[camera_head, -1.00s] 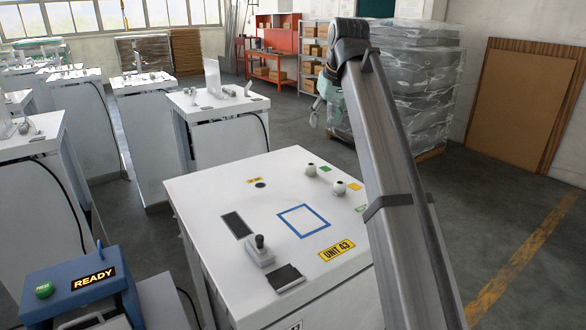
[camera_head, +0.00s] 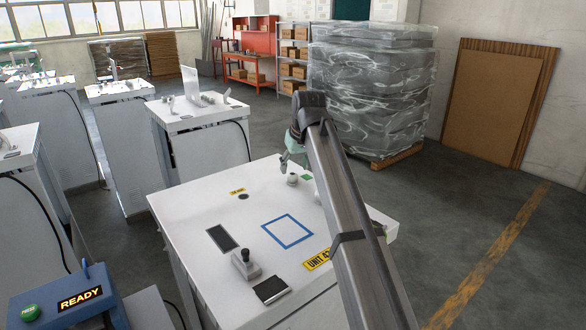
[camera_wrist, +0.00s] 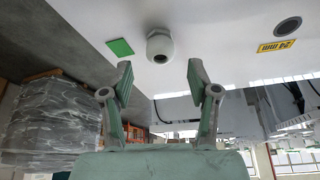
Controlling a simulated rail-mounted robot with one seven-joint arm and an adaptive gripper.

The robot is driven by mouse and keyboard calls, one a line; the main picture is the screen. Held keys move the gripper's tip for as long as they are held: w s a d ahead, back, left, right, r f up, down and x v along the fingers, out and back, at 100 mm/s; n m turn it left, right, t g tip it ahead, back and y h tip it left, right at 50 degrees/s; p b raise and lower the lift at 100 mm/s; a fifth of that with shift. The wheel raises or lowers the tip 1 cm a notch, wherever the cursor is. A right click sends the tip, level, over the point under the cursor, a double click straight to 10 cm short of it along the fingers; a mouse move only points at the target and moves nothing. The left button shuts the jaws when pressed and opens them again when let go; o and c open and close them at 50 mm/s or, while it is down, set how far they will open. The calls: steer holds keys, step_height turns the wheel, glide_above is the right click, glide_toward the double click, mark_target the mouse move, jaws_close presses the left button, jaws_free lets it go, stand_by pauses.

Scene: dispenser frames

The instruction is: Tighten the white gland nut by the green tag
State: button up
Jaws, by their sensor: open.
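The white gland nut (camera_head: 292,179) stands on the white top of the UNIT 43 cabinet (camera_head: 195,215), beside the green tag (camera_head: 307,177). In the wrist view the nut (camera_wrist: 159,46) appears as a round white cap with a dark opening, with the green tag (camera_wrist: 119,47) to its left. My gripper (camera_wrist: 159,78) is open, with its two fingers apart. The nut shows ahead of the gap between the fingertips, not between them. In the head view my gripper (camera_head: 287,160) is just behind the nut, partly hidden by my arm.
The cabinet top also holds a joystick (camera_head: 246,262), dark panels, a blue square outline (camera_head: 288,231) and a dark hole (camera_head: 243,196) by a yellow label. A blue READY box (camera_head: 70,298) stands at lower left. A wrapped pallet (camera_head: 370,95) stands behind.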

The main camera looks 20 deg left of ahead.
mark_target(293, 173)
steer(key=shift+p+x, duration=0.3)
steer(key=shift+x, duration=1.45)
jaws_close()
